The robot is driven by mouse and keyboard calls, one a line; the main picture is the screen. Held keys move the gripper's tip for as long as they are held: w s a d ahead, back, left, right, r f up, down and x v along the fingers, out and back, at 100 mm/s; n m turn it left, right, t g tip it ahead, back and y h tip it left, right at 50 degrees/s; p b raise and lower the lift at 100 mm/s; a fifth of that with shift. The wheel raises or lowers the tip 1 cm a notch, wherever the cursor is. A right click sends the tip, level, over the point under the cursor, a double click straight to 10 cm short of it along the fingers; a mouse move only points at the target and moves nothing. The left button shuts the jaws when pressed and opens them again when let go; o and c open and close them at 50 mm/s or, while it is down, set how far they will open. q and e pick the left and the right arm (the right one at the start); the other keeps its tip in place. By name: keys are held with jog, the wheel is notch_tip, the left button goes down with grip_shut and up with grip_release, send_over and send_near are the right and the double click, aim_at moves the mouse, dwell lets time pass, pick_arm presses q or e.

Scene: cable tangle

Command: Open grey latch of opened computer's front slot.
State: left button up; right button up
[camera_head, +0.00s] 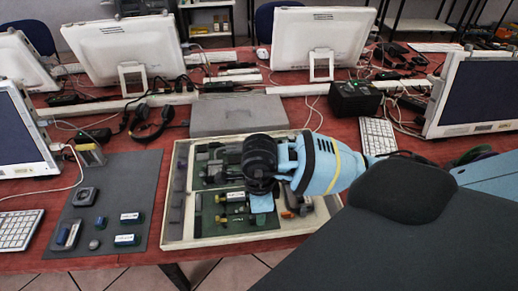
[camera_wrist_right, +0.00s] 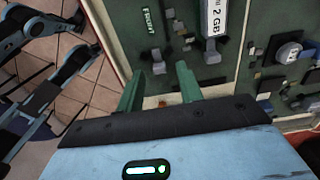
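The opened computer (camera_head: 172,215) is a shallow, pale-rimmed case on the table, with green boards inside. My right gripper (camera_head: 262,207) is over its front middle; its fingers are hard to make out there. In the right wrist view my right gripper (camera_wrist_right: 158,80) has two green fingers standing apart with nothing held between them. A small grey latch (camera_wrist_right: 158,62) at the end of the front slot shows just beyond and between the fingertips. I cannot tell whether they touch or how far the latch is tilted. A stick marked 2 GB (camera_wrist_right: 212,18) sits beside it. My left gripper is not in view.
A dark mat (camera_head: 112,195) with several loose parts lies left of the case. A grey closed box (camera_head: 238,115) stands behind it, with monitors (camera_head: 125,48) further back. A keyboard (camera_head: 378,136) is at the right. The table's front edge is close to the case.

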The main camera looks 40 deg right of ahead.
jog(key=shift+f, duration=0.35)
grip_shut()
jog(key=shift+s+d, duration=0.4)
jog(key=shift+d, duration=0.3)
grip_release()
